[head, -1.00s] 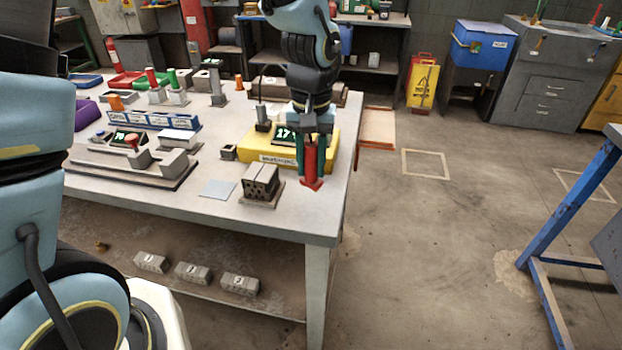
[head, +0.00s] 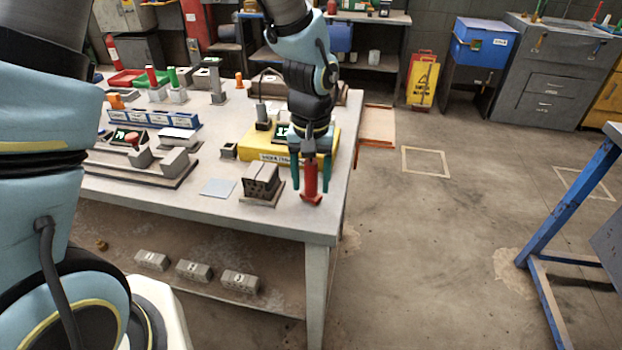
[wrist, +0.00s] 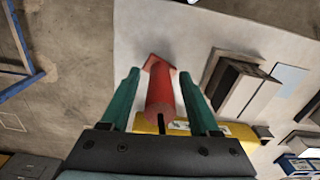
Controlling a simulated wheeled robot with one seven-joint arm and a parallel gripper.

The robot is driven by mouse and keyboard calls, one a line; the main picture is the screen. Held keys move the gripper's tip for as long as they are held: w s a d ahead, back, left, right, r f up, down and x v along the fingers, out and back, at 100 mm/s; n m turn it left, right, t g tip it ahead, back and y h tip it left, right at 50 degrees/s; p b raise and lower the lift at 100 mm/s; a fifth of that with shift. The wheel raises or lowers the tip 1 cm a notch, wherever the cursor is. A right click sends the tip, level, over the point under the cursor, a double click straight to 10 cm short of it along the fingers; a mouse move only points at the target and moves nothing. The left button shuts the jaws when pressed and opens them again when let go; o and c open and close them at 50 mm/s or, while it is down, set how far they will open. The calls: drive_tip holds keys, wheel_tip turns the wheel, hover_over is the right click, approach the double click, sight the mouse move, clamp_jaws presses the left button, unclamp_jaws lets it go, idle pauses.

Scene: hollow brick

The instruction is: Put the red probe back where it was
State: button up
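The red probe (head: 311,180) stands upright near the table's front right corner, its wider red foot down at the tabletop. My gripper (head: 311,188) is open around it, one green finger on each side. In the wrist view the probe (wrist: 160,95) lies between the fingers (wrist: 160,80) with a visible gap on both sides. The grey hollow brick (head: 262,180) sits on a small plate just left of the probe, its holes facing front. A yellow instrument with a display (head: 262,150) stands behind the probe, partly hidden by my arm.
The table's (head: 230,215) front and right edges are close to the probe. A flat pale square (head: 217,188) lies left of the brick. A grey fixture (head: 140,165) and blue-labelled boxes (head: 160,118) stand farther left. Numbered bricks (head: 195,270) lie on the lower shelf.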

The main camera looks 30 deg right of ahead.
drive_tip(key=shift+r, duration=0.1)
wheel_tip(320, 180, up, 12)
drive_tip(key=shift+r+b, duration=0.1)
drive_tip(key=shift+b, duration=0.55)
drive_tip(key=w+a+f+n, duration=0.1)
drive_tip(key=w+a+n, duration=0.1)
drive_tip(key=w+a, duration=0.45)
drive_tip(key=w+a+f+n, duration=0.1)
drive_tip(key=w+a, duration=0.2)
drive_tip(key=a, duration=0.7)
drive_tip(key=a+f+n+t, duration=0.1)
drive_tip(key=a+f+n, duration=0.1)
drive_tip(key=a, duration=1.5)
drive_tip(key=shift+s+f+n+t, duration=0.3)
drive_tip(key=shift+s+f+n, duration=0.1)
drive_tip(key=shift+n, duration=0.3)
